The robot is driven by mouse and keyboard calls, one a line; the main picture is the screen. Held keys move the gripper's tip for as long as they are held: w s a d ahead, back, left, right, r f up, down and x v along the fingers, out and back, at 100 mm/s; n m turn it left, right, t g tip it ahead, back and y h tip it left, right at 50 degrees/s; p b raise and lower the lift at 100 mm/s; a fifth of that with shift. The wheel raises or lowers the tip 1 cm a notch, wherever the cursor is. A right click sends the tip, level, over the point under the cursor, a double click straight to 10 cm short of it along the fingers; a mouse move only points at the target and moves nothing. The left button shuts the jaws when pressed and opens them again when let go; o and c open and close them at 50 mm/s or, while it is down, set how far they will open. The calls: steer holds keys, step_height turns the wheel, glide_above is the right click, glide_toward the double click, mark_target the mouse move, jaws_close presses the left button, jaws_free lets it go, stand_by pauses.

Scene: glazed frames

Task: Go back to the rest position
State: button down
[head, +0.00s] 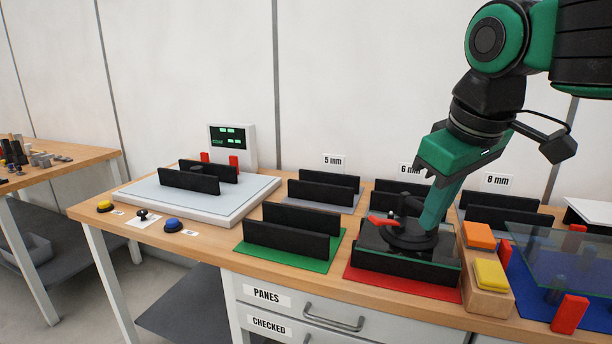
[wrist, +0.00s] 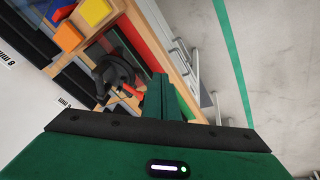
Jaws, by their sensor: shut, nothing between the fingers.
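My gripper (head: 428,226) is green, points down and is shut with nothing in it. Its fingertips overlap the black suction lifter (head: 402,236) in the head view; I cannot tell whether they touch it. The lifter has a round base and a red lever (head: 382,220), and stands within the black rack on the red mat (head: 366,283). In the wrist view the shut fingers (wrist: 158,90) appear beside the lifter (wrist: 112,74), with no object between them.
Orange (head: 479,235) and yellow (head: 491,274) pads sit on wooden blocks at right, near a glass pane (head: 566,250) above a blue mat. Black racks stand on the green mat (head: 249,252) and behind. A white platform (head: 226,207) lies left. Air above the left bench is clear.

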steer(key=s+d+f+m+g, duration=0.1)
steer(key=s+d+f+m, duration=0.25)
steer(key=d+f, duration=0.35)
steer(key=s+d+f+m+g, duration=0.1)
steer(key=s+d+f+m, duration=0.1)
steer(key=d+f+m, duration=0.45)
steer(key=s+d+f+m+g, duration=0.2)
steer(key=s+d+f, duration=0.6)
steer(key=s, duration=0.1)
steer(key=shift+s+m, duration=0.25)
steer(key=shift+m, duration=0.05)
steer(key=shift+r, duration=0.1)
steer(key=shift+w+f, duration=0.25)
steer(key=shift+w, duration=0.4)
